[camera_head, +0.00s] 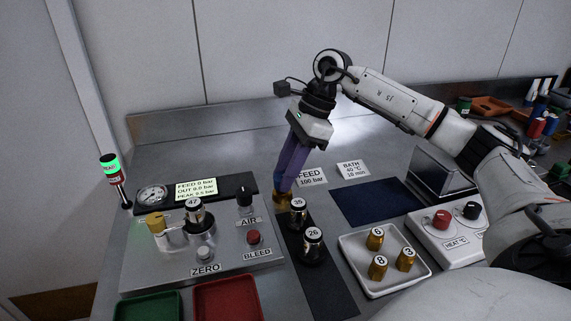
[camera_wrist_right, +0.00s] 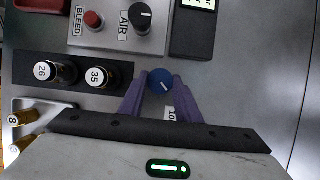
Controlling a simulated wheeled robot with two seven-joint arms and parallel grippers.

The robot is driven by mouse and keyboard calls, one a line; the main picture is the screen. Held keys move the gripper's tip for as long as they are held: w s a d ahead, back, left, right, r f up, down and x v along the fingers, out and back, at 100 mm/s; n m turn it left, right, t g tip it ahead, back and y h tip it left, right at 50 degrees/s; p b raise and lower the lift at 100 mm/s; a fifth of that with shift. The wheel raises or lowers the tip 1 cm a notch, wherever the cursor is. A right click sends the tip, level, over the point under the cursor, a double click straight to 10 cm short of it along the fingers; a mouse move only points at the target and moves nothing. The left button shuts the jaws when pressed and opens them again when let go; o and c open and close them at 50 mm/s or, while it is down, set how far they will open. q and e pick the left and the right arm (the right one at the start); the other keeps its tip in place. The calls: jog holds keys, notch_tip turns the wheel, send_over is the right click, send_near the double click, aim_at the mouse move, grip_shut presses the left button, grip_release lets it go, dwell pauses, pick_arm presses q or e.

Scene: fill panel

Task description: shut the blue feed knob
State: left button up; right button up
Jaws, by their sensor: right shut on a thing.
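The blue feed knob (camera_wrist_right: 161,82) shows in the right wrist view, with a white line on its top. It sits between the two purple fingers of my right gripper (camera_wrist_right: 161,90), which is shut on it. In the head view my right gripper (camera_head: 285,184) reaches down to a brass fitting (camera_head: 282,198) beside the FEED 100 bar label (camera_head: 311,177). The fingers hide the knob there. My left gripper is not in view.
Bottles 35 (camera_head: 298,211) and 26 (camera_head: 313,243) stand close in front of the gripper on a black strip. The panel (camera_head: 270,258) with AIR knob (camera_head: 244,196) lies left. A white tray (camera_head: 350,262) holds brass pieces. A dark blue mat (camera_head: 375,205) is bare.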

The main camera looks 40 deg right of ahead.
jog(key=shift+w+r+n+g+p, duration=0.15)
jog(key=shift+r+n+g+p, duration=0.15)
jog(key=shift+n+p, duration=0.5)
jog(key=n+g, duration=0.1)
jog(key=n, duration=0.2)
jog(key=shift+w+y+p, duration=0.1)
jog(key=shift+y+p, duration=0.2)
jog(key=shift+p, duration=0.1)
jog(key=n+g, duration=0.1)
jog(key=n, duration=0.2)
jog(key=shift+f+p, duration=0.15)
jog(key=shift+p, duration=0.25)
jog(key=shift+w+n+g, duration=0.1)
jog(key=shift+n+g, duration=0.3)
jog(key=shift+n, duration=0.4)
jog(key=o, duration=1)
jog(key=shift+f, duration=0.1)
